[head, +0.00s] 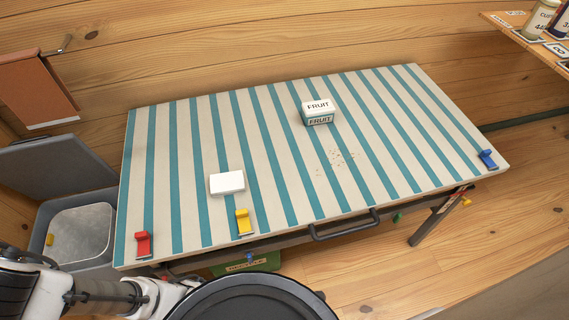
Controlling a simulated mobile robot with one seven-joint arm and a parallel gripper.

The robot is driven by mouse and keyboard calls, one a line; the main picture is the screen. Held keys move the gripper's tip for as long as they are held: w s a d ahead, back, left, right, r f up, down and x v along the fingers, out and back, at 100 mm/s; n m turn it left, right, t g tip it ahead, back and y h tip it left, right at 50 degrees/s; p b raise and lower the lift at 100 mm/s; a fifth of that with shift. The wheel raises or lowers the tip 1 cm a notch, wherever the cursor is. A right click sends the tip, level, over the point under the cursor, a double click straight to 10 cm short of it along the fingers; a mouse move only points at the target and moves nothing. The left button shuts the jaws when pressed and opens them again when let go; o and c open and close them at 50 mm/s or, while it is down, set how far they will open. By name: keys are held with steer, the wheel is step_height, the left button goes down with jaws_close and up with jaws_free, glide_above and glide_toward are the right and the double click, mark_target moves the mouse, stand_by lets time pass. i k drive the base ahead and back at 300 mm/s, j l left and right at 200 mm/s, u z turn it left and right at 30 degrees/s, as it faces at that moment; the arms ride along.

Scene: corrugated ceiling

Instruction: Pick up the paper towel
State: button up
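A small white rectangular block (227,183), which looks like a folded paper towel or a stack of them, lies on the left part of the striped table (272,148). It is flat, with clear tabletop around it. My arm's white and black links show at the lower left, in front of the table's near left corner. My gripper's fingers are not visible, so I cannot see their state. Nothing visible touches the white block.
A FRUIT tin (318,112) stands at the back middle, with crumbs (342,159) near it. Red (143,243), yellow (243,222) and blue (488,159) clips sit on the edges. An open grey bin (55,215) stands left. A shelf (530,42) holds bottles.

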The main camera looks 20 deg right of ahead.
mark_target(232, 183)
steer(key=l+u, duration=0.35)
steer(key=k+l+u, duration=0.1)
steer(key=l+u, duration=0.25)
steer(key=k+l+u, duration=0.1)
steer(key=u, duration=0.25)
steer(key=l, duration=0.1)
